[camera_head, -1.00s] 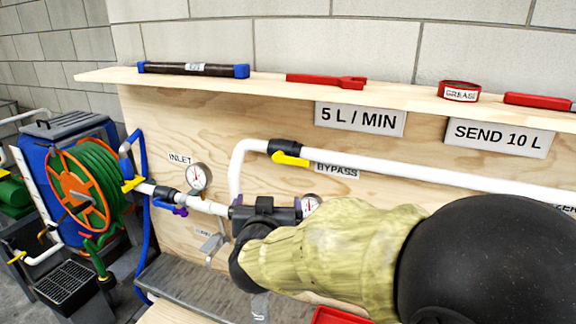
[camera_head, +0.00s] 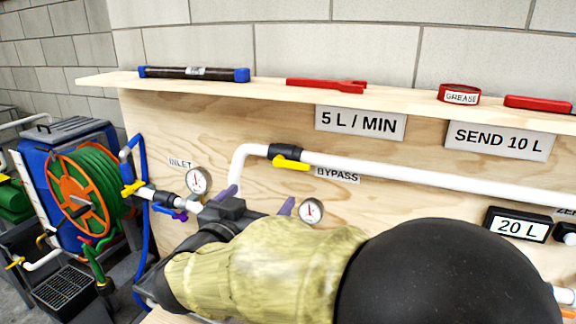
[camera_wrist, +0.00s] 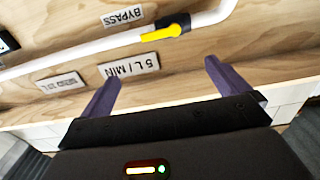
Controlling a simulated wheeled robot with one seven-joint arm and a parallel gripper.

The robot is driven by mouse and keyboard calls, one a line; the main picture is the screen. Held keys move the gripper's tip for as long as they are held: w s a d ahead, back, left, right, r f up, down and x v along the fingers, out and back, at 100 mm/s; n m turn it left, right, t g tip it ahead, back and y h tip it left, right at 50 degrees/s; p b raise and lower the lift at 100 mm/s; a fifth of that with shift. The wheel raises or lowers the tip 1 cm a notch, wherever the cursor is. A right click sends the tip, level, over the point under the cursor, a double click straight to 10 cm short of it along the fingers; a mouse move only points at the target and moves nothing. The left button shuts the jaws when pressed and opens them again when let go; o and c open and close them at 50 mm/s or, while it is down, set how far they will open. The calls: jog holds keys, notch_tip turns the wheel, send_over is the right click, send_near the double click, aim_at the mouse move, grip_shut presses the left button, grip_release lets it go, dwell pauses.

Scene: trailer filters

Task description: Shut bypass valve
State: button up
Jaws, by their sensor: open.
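The bypass valve has a yellow handle (camera_head: 291,164) on a black body (camera_head: 284,151), set in the white bypass pipe (camera_head: 420,177) above the BYPASS label (camera_head: 337,174). The handle lies roughly along the pipe. It also shows in the wrist view, where the yellow handle (camera_wrist: 162,32) is beyond the fingertips. My gripper (camera_head: 258,198) is open and empty, with purple fingers spread below the valve in the head view. In the wrist view my gripper (camera_wrist: 164,72) has the board between its fingers. Nothing touches the handle.
An inlet gauge (camera_head: 198,180) and a second gauge (camera_head: 310,211) sit low on the board, the second close to my right finger. A shelf (camera_head: 400,95) above holds a filter (camera_head: 193,71), a red wrench (camera_head: 327,84) and a grease tin (camera_head: 459,93). A hose reel (camera_head: 78,190) stands left.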

aim_at(291, 162)
jog(key=p+x, duration=0.2)
jog(key=x, duration=1.4)
jog(key=shift+s, duration=0.1)
jog(key=shift+a, duration=0.1)
jog(key=c, duration=1.3)
